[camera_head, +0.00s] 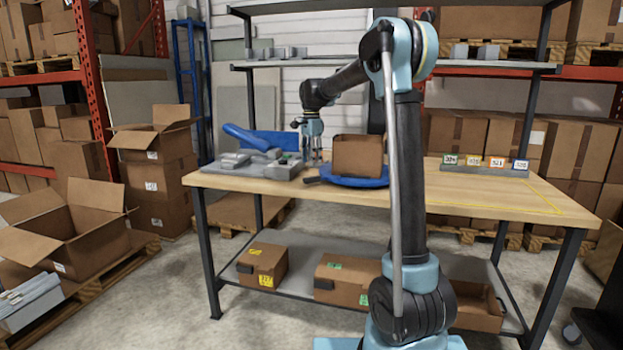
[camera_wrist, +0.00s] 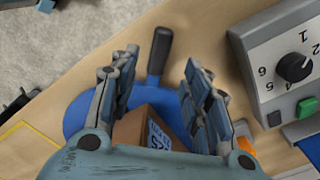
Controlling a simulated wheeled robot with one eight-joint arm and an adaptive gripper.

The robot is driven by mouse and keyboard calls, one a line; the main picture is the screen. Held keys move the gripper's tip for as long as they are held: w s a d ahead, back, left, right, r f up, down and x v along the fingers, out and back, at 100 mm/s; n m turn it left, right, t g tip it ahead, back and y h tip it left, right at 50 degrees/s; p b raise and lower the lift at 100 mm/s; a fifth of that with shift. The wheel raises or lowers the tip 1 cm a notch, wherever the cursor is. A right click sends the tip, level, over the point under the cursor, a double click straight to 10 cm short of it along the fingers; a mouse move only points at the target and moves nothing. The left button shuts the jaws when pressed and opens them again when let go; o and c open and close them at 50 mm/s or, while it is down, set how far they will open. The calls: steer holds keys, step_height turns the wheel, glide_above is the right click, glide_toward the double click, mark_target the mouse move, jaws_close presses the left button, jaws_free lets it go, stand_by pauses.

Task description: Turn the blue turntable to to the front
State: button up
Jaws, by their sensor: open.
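The blue turntable (camera_head: 345,182) lies on the wooden table with an open brown cardboard box (camera_head: 358,157) on it. Its black handle (camera_head: 312,181) sticks out to the left in the head view. In the wrist view the blue disc (camera_wrist: 77,115) shows below my fingers, the box (camera_wrist: 150,121) partly hidden between them. The black handle (camera_wrist: 159,50) shows between and just beyond my fingertips. My gripper (camera_head: 314,150) is open and empty, pointing down above the table near the handle, apparently not touching it.
A grey dispenser (camera_head: 250,167) with a blue chute stands left of the turntable; the wrist view shows its numbered knob (camera_wrist: 294,67) and green button (camera_wrist: 307,107). Number cards (camera_head: 485,163) stand at the table's back right. The right tabletop (camera_head: 480,195) is clear.

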mark_target(311, 177)
step_height(311, 177, down, 8)
steer(key=shift+r, duration=0.25)
jaws_close()
